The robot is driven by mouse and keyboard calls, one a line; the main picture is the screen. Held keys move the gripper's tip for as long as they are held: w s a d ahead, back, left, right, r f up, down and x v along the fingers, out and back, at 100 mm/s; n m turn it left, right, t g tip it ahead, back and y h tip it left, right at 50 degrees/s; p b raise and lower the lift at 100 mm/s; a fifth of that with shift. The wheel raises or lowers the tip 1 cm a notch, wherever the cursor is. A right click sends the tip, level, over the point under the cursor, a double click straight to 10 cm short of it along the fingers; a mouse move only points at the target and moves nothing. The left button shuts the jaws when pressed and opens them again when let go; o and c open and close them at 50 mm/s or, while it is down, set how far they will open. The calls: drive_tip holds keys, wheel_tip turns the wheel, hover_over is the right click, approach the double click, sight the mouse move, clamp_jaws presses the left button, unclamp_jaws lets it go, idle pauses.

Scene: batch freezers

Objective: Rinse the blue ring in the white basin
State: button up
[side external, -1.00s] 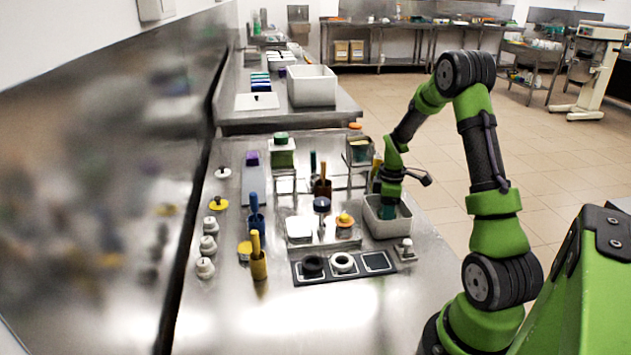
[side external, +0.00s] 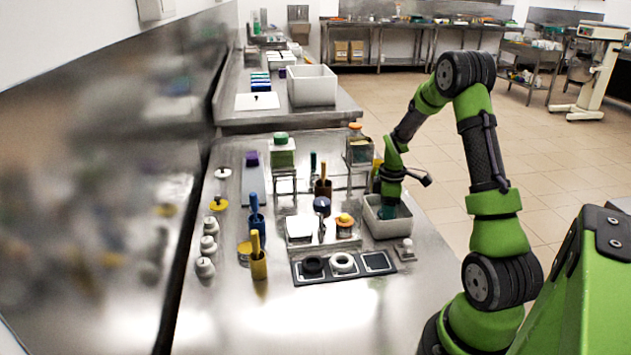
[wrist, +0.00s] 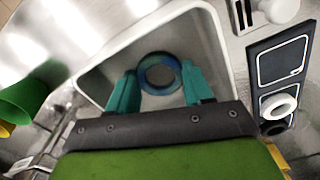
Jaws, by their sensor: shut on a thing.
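The white basin (side external: 378,228) stands at the right of the near counter; its rim also shows in the wrist view (wrist: 212,20). My gripper (side external: 388,210) reaches down into the basin. In the wrist view its two teal fingers (wrist: 161,88) lie on either side of the blue ring (wrist: 160,58) and are shut on it. In the side view the ring is hidden by the basin wall and gripper.
A dark tray (side external: 344,267) beside the basin has three places, with a black ring (side external: 312,263) and a white ring (side external: 343,260); its right place is empty. A small grey knobbed block (side external: 405,249) stands near the basin's front. Cups with handles stand to the left.

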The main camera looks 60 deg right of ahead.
idle(0.5)
wheel_tip(320, 180, up, 8)
idle(1.0)
idle(2.0)
wheel_tip(320, 180, up, 4)
idle(0.4)
